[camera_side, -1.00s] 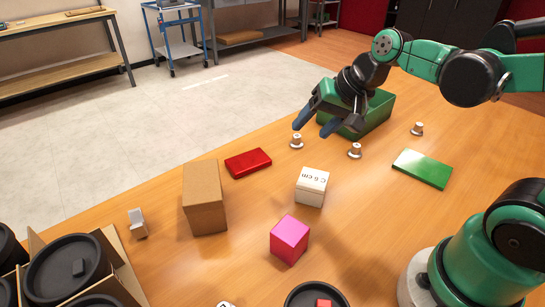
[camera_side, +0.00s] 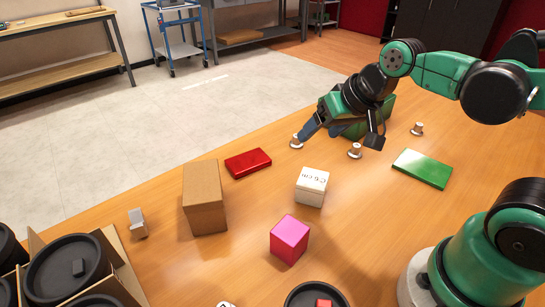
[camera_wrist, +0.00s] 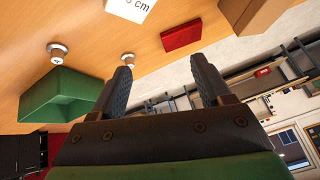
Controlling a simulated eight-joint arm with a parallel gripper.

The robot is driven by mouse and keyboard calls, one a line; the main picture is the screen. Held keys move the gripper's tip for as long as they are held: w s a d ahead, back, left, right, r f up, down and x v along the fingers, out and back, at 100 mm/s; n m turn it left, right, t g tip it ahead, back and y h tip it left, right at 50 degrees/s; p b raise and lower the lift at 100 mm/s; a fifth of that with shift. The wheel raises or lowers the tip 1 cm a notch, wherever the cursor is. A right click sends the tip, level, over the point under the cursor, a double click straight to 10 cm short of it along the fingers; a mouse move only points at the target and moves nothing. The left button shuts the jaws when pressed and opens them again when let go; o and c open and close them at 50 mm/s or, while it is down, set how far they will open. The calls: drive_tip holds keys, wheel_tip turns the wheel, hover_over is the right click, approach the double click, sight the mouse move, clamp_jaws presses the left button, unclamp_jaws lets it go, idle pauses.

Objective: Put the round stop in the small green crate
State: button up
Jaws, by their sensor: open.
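Three small round stops with copper tops and pale flanged bases stand upright on the table: one at the left (camera_side: 297,142), one in the middle (camera_side: 355,150) and one at the right (camera_side: 417,129). Two stops also show in the wrist view, one near my finger (camera_wrist: 128,57) and one farther left (camera_wrist: 57,52). The green crate (camera_side: 387,108) stands behind my gripper, partly hidden by it; its side shows in the wrist view (camera_wrist: 65,92). My gripper (camera_side: 320,130) is open and empty, its fingertips close beside the left stop. I cannot tell whether they touch.
A red flat block (camera_side: 248,162), a white lettered box (camera_side: 311,186), a pink cube (camera_side: 289,240), a tall brown box (camera_side: 204,198) and a green flat block (camera_side: 421,168) stand on the table. Black round containers (camera_side: 65,268) crowd the lower left.

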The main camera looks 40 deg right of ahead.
drive_tip(key=w+d+f+m+g+y, duration=0.15)
drive_tip(key=w+d+m, duration=0.35)
drive_tip(key=w+m, duration=0.5)
drive_tip(key=m+t+y, duration=0.1)
drive_tip(key=m+y, duration=0.3)
drive_tip(key=m, duration=1)
approach(297, 140)
drive_tip(key=x, duration=0.3)
drive_tip(key=shift+w+f, duration=0.2)
drive_tip(key=shift+w, duration=0.4)
drive_tip(key=shift+f+t, duration=0.25)
drive_tip(key=shift+x, duration=2.75)
drive_tip(key=shift+r, duration=0.1)
clamp_jaws()
